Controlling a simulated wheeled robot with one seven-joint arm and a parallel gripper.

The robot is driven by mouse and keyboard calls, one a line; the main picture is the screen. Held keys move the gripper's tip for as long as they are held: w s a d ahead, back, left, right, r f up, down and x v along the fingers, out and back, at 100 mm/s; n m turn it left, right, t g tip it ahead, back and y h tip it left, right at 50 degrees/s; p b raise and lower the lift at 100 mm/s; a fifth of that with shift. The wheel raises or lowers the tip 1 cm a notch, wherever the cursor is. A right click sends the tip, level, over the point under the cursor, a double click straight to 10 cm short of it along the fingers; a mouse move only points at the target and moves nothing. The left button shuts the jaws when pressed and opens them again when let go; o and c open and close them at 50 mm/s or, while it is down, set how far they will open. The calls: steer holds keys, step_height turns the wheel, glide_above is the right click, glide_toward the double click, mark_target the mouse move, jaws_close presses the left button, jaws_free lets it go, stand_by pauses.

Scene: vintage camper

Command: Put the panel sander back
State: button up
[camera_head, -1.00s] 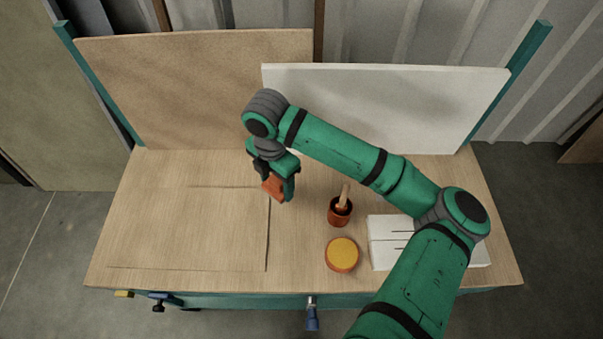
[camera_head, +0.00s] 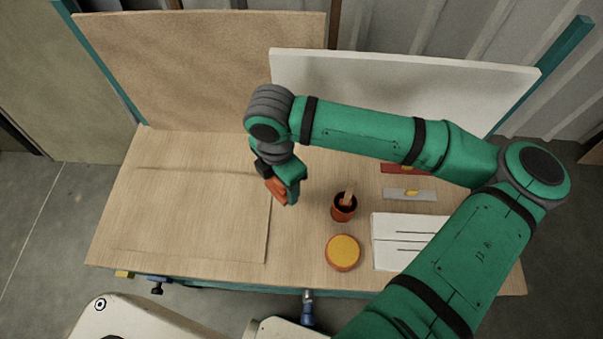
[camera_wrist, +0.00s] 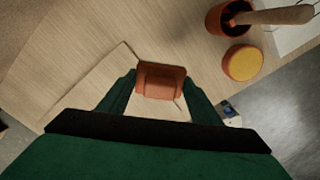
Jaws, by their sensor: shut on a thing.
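The panel sander, an orange-brown block with a dark part (camera_head: 277,189), is held in my gripper (camera_head: 282,182) in the head view. In the wrist view the orange sander (camera_wrist: 161,80) sits between the two green fingers of my gripper (camera_wrist: 160,92), which are shut on its sides. My gripper is above the workbench, near the right edge of a thin wooden panel (camera_head: 190,220) lying on it. I cannot tell exactly how high the sander is above the bench. Part of the sander is hidden by the fingers.
To the right on the bench (camera_head: 300,245) stand an orange pot with a wooden-handled tool (camera_head: 343,208) and a round yellow-topped tin (camera_head: 343,252). White slotted blocks (camera_head: 395,240), a grey scraper (camera_head: 410,194) and a red one (camera_head: 400,169) lie farther right. Tall boards stand behind.

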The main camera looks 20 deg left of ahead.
steer(key=w+f, duration=0.4)
steer(key=w, duration=0.1)
steer(key=w+d+f, duration=0.1)
steer(key=w+f, duration=0.1)
steer(key=w, duration=0.1)
steer(key=shift+w+d+f, duration=0.1)
steer(key=shift+w+f, duration=0.1)
steer(key=shift+w, duration=0.05)
steer(key=shift+w+d+f, duration=0.1)
steer(key=shift+w+f, duration=0.35)
steer(key=shift+f, duration=0.15)
steer(key=shift+w+f, duration=0.15)
steer(key=shift+f, duration=0.75)
steer(key=shift+w+f, duration=0.1)
steer(key=shift+f, duration=0.8)
steer(key=shift+f, duration=0.15)
steer(key=o, duration=1)
steer(key=shift+o, duration=0.2)
step_height(320, 180, up, 12)
